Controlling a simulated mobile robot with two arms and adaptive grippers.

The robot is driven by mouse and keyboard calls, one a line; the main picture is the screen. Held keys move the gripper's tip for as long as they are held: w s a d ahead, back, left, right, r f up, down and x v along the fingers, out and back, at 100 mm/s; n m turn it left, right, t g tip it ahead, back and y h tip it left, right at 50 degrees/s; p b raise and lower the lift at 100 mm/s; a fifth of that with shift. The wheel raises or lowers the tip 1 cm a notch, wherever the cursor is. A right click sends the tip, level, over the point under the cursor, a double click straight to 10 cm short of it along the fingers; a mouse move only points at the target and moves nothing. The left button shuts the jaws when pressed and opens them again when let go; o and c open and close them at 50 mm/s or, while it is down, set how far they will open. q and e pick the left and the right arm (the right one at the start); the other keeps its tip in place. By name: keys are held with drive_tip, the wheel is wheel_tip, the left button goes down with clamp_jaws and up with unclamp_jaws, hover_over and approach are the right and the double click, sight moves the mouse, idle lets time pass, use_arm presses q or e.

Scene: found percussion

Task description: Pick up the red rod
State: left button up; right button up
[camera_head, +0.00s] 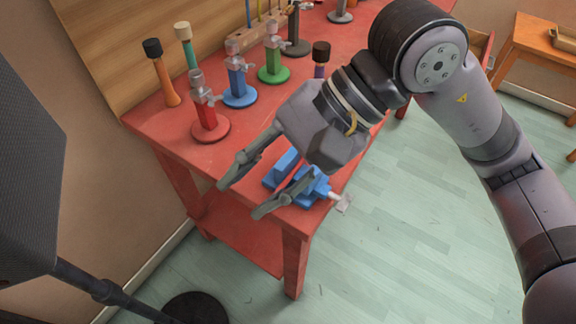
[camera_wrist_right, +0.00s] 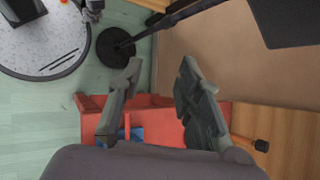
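My right gripper (camera_head: 240,200) is open and empty, above the near left end of the red table (camera_head: 160,135). It is below and to the right of the red post in the picture, apart from it. In the right wrist view its two fingers (camera_wrist_right: 160,68) are spread with nothing between them.
A blue vise (camera_head: 315,185) sits at the table's front edge, close by the right gripper. Blue (camera_head: 238,85) and green (camera_head: 272,65) posts stand behind the red one. An orange handle with a black head (camera_head: 163,75) leans by the wall. A dark panel (camera_head: 30,170) stands at left.

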drive_tip(key=w+d+f+t+h, duration=0.1)
drive_tip(key=w+d+t+h, duration=0.35)
drive_tip(key=w+d, duration=0.3)
approach(294, 171)
drive_tip(key=s+a+f, duration=0.2)
drive_tip(key=s+a, duration=0.2)
drive_tip(key=a, duration=0.1)
drive_tip(key=shift+h, duration=0.35)
drive_tip(key=shift+s+p+x, duration=0.2)
drive_tip(key=shift+p+x, duration=0.75)
drive_tip(key=shift+x, duration=1.65)
use_arm(q)
drive_tip(key=shift+w+a+r, duration=0.1)
drive_tip(key=shift+w+r, duration=0.05)
drive_tip(key=shift+r, duration=0.3)
drive_tip(key=shift+w+a+r, duration=0.1)
drive_tip(key=shift+w+r, duration=0.05)
drive_tip(key=shift+r, duration=0.3)
use_arm(e)
drive_tip(key=shift+f, duration=0.1)
use_arm(q)
drive_tip(key=shift+f+b, duration=0.65)
drive_tip(key=shift+b, duration=0.05)
use_arm(e)
drive_tip(key=shift+d+f, duration=0.1)
drive_tip(key=shift+f, duration=0.1)
drive_tip(key=shift+c, duration=0.2)
clamp_jaws()
